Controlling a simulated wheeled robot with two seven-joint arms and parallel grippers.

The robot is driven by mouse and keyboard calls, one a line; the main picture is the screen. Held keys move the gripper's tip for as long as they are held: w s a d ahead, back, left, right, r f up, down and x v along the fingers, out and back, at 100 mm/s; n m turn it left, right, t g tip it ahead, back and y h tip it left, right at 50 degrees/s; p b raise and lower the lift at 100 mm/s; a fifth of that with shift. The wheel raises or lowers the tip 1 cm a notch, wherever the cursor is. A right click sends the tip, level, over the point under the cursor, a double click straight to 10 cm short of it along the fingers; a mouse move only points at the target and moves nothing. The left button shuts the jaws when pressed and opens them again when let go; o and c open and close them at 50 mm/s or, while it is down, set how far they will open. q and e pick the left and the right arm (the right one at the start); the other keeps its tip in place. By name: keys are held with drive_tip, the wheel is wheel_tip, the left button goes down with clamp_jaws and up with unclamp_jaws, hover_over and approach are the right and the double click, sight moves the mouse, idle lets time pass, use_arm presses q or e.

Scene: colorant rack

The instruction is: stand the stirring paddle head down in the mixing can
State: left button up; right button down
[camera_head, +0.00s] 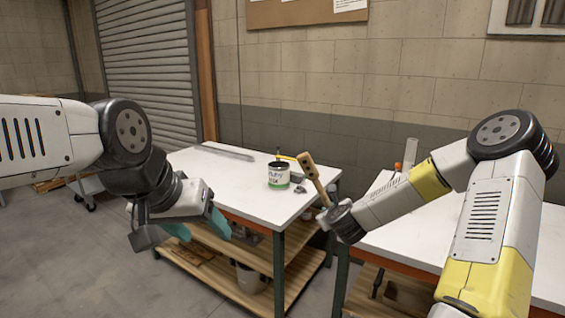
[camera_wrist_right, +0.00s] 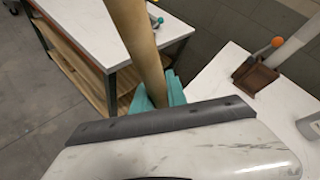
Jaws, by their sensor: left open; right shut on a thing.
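In the right wrist view the paddle's shaft (camera_wrist_right: 137,45) rises from the teal fingers (camera_wrist_right: 160,92). My left gripper (camera_head: 198,227) is open and empty, teal fingers apart, at the left table's front left edge.
The left white table (camera_head: 225,180) is mostly clear, with a metal strip (camera_head: 228,151) at the back. A second white table (camera_head: 400,235) stands to the right across a gap. It holds a brown holder (camera_wrist_right: 257,80) and a clear cylinder (camera_head: 410,152). A bucket (camera_head: 250,278) stands below.

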drive_tip(key=n, duration=0.3)
drive_tip(key=n, duration=0.9)
drive_tip(key=n, duration=0.9)
